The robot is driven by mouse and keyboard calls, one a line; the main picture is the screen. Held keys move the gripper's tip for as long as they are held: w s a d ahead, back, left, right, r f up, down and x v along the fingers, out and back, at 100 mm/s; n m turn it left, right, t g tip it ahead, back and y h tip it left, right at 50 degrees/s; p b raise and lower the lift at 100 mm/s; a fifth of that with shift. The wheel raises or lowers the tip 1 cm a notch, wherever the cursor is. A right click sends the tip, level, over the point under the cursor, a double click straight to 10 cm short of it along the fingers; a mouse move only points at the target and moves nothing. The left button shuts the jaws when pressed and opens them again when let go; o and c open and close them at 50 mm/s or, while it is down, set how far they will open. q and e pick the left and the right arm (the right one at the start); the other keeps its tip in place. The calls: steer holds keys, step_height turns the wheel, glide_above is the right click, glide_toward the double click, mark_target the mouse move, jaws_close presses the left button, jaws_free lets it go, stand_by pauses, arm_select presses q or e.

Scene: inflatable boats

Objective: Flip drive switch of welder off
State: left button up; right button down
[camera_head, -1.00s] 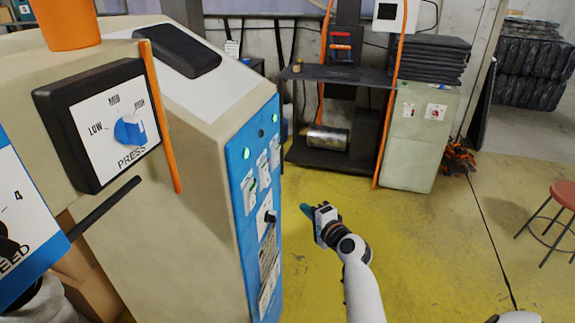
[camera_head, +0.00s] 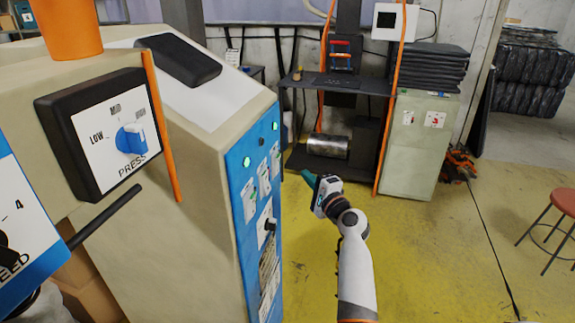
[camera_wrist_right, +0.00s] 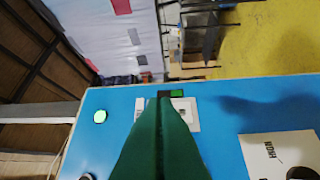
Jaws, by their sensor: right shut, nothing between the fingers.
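The welder is a beige machine (camera_head: 195,160) with a blue control panel (camera_head: 240,160) on its narrow side. The panel carries several white-plated switches (camera_head: 262,180), round green lights and a black knob (camera_head: 268,225). I cannot read which switch is the drive switch. My right gripper (camera_head: 307,176) is shut and empty, to the right of the panel, its green tips pointing toward it. In the right wrist view the shut green fingers (camera_wrist_right: 160,105) reach over the blue panel (camera_wrist_right: 225,105) and partly hide a white switch plate (camera_wrist_right: 188,112) with a green-lit part. Contact cannot be told. My left gripper is out of view.
A press dial box (camera_head: 105,130) and an orange upright strip stand at the left. A dark shelf (camera_head: 340,85) with a metal cylinder and a greenish cabinet (camera_head: 410,150) stand behind. A red stool (camera_head: 564,200) is at the right. The yellow floor between is clear.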

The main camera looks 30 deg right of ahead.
mark_target(280, 158)
steer(key=w+a+p, duration=0.1)
steer(key=w+a, duration=0.1)
steer(key=w, duration=0.5)
steer(key=shift+a+r, duration=0.15)
steer(key=shift+r, duration=0.25)
steer(key=shift+w+a+r+n+p, duration=0.2)
steer(key=shift+r+n+p, duration=0.15)
steer(key=shift+p, duration=0.7)
steer(key=shift+f+b, duration=0.25)
steer(key=shift+b, duration=0.1)
steer(key=shift+d, duration=0.1)
